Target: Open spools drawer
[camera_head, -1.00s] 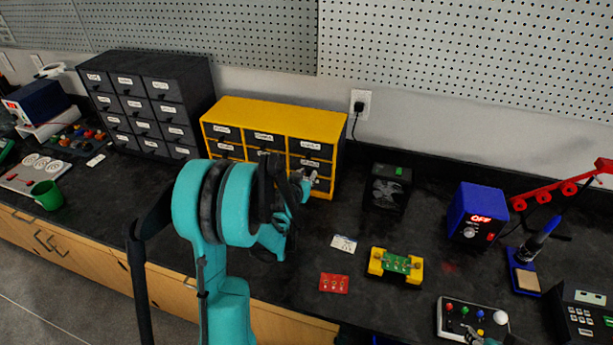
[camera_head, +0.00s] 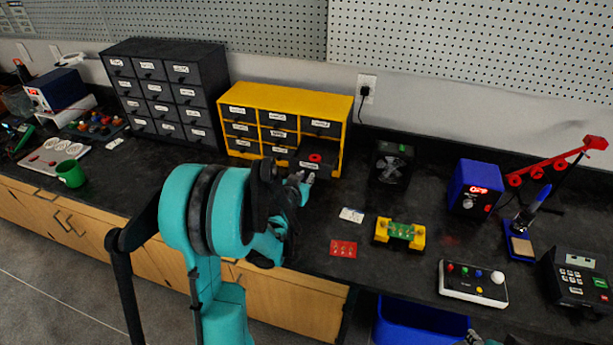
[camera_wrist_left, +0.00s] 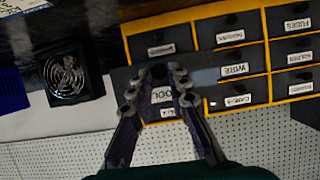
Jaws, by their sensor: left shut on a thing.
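The yellow cabinet (camera_head: 285,97) with black labelled drawers stands against the back wall. Its lower right drawer, the spools drawer (camera_head: 318,168), is pulled partly out, and a red spool (camera_head: 315,158) shows inside. My left gripper (camera_head: 303,178) is at the front of this drawer, shut on its handle. In the left wrist view, which is upside down, the fingers (camera_wrist_left: 158,82) close at the drawer front and partly cover its label. The handle itself is mostly hidden by the fingers. Only a small part of my right gripper (camera_head: 475,339) shows at the bottom edge.
A black fan (camera_head: 391,163) stands right of the cabinet. A white card (camera_head: 351,215), a red board (camera_head: 343,248) and a yellow holder with a green board (camera_head: 399,234) lie in front. A dark drawer cabinet (camera_head: 165,90) stands to the left. A blue bin (camera_head: 420,325) is below the bench.

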